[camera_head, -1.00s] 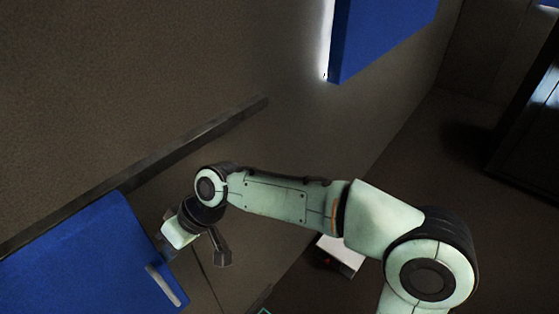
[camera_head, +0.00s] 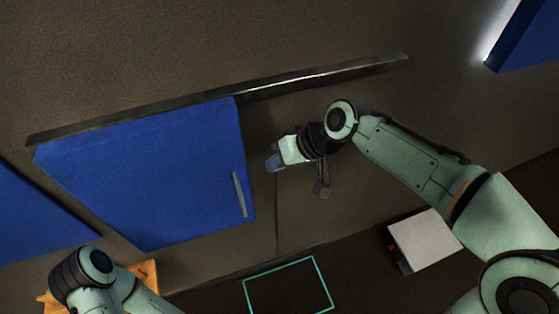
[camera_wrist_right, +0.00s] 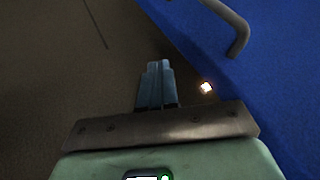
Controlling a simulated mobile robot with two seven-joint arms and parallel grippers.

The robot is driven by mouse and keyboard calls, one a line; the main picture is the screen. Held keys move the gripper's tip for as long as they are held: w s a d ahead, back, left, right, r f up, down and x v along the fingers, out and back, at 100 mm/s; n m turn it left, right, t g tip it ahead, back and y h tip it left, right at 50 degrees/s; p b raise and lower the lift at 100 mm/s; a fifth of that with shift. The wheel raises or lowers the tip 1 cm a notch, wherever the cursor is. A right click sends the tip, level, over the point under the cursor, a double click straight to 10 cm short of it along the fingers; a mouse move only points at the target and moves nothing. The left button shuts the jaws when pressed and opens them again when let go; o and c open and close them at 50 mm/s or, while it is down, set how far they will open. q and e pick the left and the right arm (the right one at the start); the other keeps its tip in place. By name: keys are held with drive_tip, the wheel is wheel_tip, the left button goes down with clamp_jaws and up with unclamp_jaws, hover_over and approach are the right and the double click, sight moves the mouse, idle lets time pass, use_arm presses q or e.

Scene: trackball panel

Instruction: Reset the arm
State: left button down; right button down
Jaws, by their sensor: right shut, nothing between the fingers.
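My right arm reaches in from the right in the head view. Its gripper (camera_head: 273,163) points left, just right of the blue cabinet door (camera_head: 150,175) and its grey handle (camera_head: 239,193). In the right wrist view the two blue-grey fingers (camera_wrist_right: 157,82) are together with nothing between them. The blue door (camera_wrist_right: 270,100) and handle (camera_wrist_right: 238,30) lie to the right of the fingers there, apart from them. Part of my left arm shows at the lower left of the head view, but its gripper does not show.
A dark metal rail (camera_head: 330,77) runs along the wall above the door. A white box (camera_head: 425,238) is below my right arm. A teal outlined rectangle (camera_head: 253,298) is at the bottom, and an orange object (camera_head: 150,272) is behind my left arm. Another blue panel (camera_head: 530,40) is at the upper right.

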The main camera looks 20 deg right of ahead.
drive_tip(key=v, duration=1)
wheel_tip(320, 180, down, 33)
drive_tip(key=w+m+g+h+p, duration=0.1)
drive_tip(key=w+m+g+h, duration=0.1)
drive_tip(key=w+m, duration=0.15)
drive_tip(key=s+a+f+m+g, duration=0.1)
drive_tip(key=s+f+m+g, duration=0.1)
drive_tip(key=s+f, duration=1.1)
use_arm(q)
drive_tip(key=shift+w+a+r+p, duration=0.1)
drive_tip(key=shift+w+r+p, duration=0.15)
drive_tip(key=shift+r, duration=0.25)
drive_tip(key=shift+w+r+p, duration=0.15)
drive_tip(key=shift+w+r, duration=0.1)
drive_tip(key=shift+r, duration=0.25)
use_arm(e)
drive_tip(key=s+a+f+g, duration=0.1)
drive_tip(key=s+a+f, duration=0.1)
drive_tip(key=s+f, duration=0.6)
drive_tip(key=s, duration=0.3)
drive_tip(key=shift+s+a+f+m+h, duration=0.15)
drive_tip(key=shift+s+f+m+h, duration=0.05)
drive_tip(key=shift+s+m+h, duration=0.15)
